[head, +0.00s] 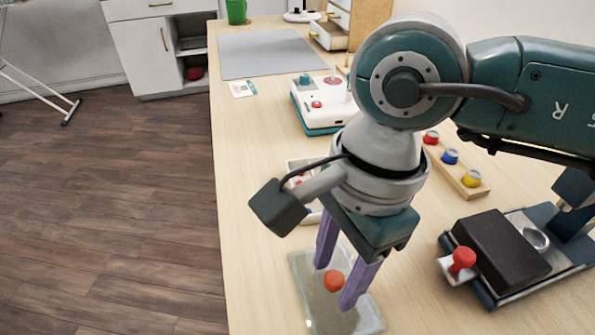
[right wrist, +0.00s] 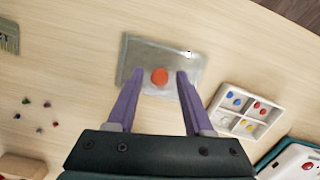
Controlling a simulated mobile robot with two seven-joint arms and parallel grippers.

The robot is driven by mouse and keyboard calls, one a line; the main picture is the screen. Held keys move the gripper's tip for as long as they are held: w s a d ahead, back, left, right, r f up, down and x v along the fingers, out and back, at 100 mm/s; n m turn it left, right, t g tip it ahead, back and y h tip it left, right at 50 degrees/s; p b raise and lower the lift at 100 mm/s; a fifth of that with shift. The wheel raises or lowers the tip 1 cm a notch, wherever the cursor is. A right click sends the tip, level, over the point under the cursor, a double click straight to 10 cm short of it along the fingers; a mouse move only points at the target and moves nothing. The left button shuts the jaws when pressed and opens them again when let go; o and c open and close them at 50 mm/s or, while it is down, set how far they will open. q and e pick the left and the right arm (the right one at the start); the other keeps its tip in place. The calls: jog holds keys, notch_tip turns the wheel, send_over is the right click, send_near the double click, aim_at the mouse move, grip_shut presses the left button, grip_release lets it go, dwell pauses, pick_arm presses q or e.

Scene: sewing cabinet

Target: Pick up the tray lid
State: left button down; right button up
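The tray lid (head: 308,289) is a flat, clear grey plate with a round orange-red knob (head: 334,281). It lies on the table near the front left edge, and it also shows in the right wrist view (right wrist: 134,52). My right gripper (head: 333,286) is open above the lid and points down. Its two purple fingers stand on either side of the knob, with a gap on each side in the right wrist view (right wrist: 160,74). The white compartment tray (right wrist: 244,112) holds small red and blue pieces; in the head view my right arm partly hides it. My left gripper is out of view.
A black block on a teal-edged device (head: 502,252) with a red knob stands right. A wooden strip (head: 457,172) with coloured spools, a white-and-teal machine (head: 318,108) and a grey mat (head: 265,54) lie farther back. Several tiny pieces (right wrist: 38,130) lie loose.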

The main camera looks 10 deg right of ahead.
grip_shut()
jog(key=shift+r, duration=0.1)
dwell(0.4)
